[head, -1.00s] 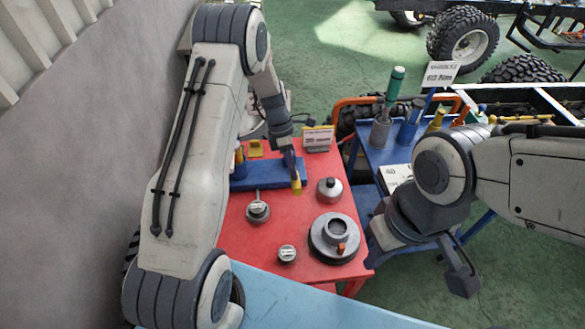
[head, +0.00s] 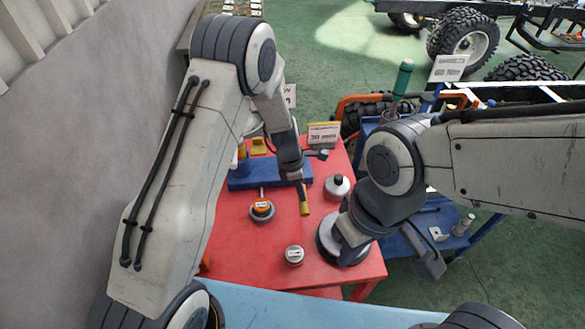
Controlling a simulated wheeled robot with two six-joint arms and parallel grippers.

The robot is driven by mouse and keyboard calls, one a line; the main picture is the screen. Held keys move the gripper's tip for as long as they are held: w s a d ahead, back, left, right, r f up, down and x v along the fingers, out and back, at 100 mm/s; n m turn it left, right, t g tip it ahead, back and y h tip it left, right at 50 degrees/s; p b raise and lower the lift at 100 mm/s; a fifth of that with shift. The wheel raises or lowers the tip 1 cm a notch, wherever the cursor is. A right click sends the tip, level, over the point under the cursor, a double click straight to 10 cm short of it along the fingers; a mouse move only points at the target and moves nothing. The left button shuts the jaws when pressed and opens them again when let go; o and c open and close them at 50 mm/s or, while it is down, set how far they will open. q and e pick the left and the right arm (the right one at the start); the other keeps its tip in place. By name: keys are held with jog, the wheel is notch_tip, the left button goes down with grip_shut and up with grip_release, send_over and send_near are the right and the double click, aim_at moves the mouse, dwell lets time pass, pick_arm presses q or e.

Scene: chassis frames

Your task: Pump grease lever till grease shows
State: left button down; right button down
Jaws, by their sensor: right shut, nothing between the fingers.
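On the red table (head: 230,262), my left gripper (head: 302,192) points down, with a yellow handle (head: 305,209) at its fingertips. It appears shut on that handle, though the contact is small. A blue block (head: 270,172) lies behind it. A small round grey fitting (head: 262,217) with a thin stem sits left of the handle and shows orange on top. A large grey disc (head: 329,250) stands at the right. My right gripper (head: 349,236) is shut and empty, above and in front of the disc's hub, which it hides. I cannot tell whether they touch.
A grey knobbed pot (head: 337,187) and a small labelled round cap (head: 294,255) stand on the red table. A sign (head: 323,134) is at its back. A blue cart (head: 405,250) with tools is at the right. The table's front left is clear.

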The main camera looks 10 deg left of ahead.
pick_arm(q)
jog(key=shift+s+f, duration=0.15)
jog(key=shift+f, duration=0.35)
jog(key=shift+s+f+b, duration=0.25)
jog(key=shift+f+b, duration=0.05)
jog(key=shift+f, duration=0.1)
jog(key=p+v, duration=0.4)
jog(key=v, duration=0.1)
jog(key=shift+d+r, duration=0.1)
jog(key=shift+d, duration=0.2)
jog(key=s+b+v, duration=0.1)
jog(key=v, duration=0.8)
jog(key=shift+s+r, duration=0.35)
jog(key=shift+r, duration=0.1)
